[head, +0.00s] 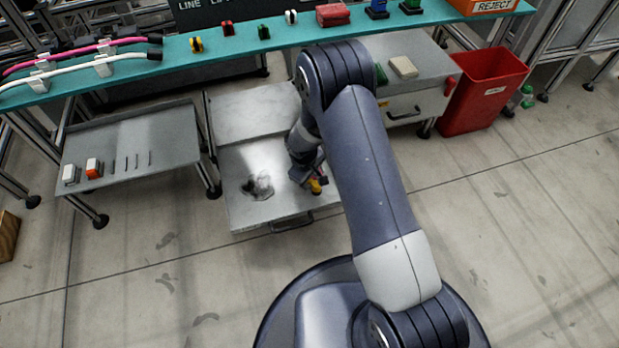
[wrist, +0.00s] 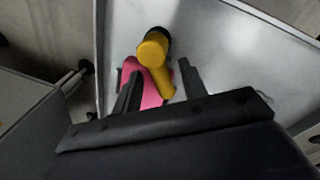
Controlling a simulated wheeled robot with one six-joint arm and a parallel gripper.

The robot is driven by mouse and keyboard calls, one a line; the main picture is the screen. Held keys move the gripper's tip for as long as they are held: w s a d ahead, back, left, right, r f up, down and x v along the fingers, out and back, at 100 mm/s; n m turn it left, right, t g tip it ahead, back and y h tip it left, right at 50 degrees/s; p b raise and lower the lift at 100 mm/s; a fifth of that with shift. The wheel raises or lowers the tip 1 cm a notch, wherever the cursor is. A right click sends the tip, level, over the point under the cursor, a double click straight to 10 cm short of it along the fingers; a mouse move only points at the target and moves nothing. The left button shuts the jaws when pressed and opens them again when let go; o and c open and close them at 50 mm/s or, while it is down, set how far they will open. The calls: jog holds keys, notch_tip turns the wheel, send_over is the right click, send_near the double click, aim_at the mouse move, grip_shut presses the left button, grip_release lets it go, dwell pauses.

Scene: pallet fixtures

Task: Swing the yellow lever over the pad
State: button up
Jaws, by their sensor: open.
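The yellow lever (wrist: 155,52) shows in the wrist view with a rounded end and an arm running down between my fingers. A small yellow part of it (head: 315,187) shows in the head view, low on the right of the grey pallet plate (head: 250,212). A pink-red piece (wrist: 150,97) lies beneath and beside the lever; I cannot tell whether it is the pad. My gripper (wrist: 161,72) is open, with one finger on each side of the lever's arm. Whether the fingers touch it cannot be told. In the head view my arm hides part of the fixture.
A grey side table (head: 130,150) stands left and a drawer cabinet (head: 425,75) right. A red bin (head: 485,90) is beyond it. A teal shelf (head: 270,32) with small parts runs behind. The front floor is open.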

jog(key=shift+c, duration=0.5)
grip_shut()
jog(key=shift+w+m, duration=0.1)
jog(key=shift+m, duration=0.3)
jog(key=m, duration=0.1)
jog(key=m+b, duration=0.1)
jog(key=shift+w+d+m, duration=0.2)
jog(key=shift+d+m, duration=0.05)
jog(key=shift+m, duration=0.05)
jog(key=shift+w+d+m+g+h, duration=0.15)
jog(key=shift+m+g, duration=0.1)
jog(key=shift+m, duration=0.6)
jog(key=shift+w+d+m+g+h, duration=0.15)
jog(key=shift+m+g, duration=0.1)
jog(key=shift+m, duration=0.6)
jog(key=shift+s, duration=0.1)
jog(key=shift+o, duration=0.5)
grip_release()
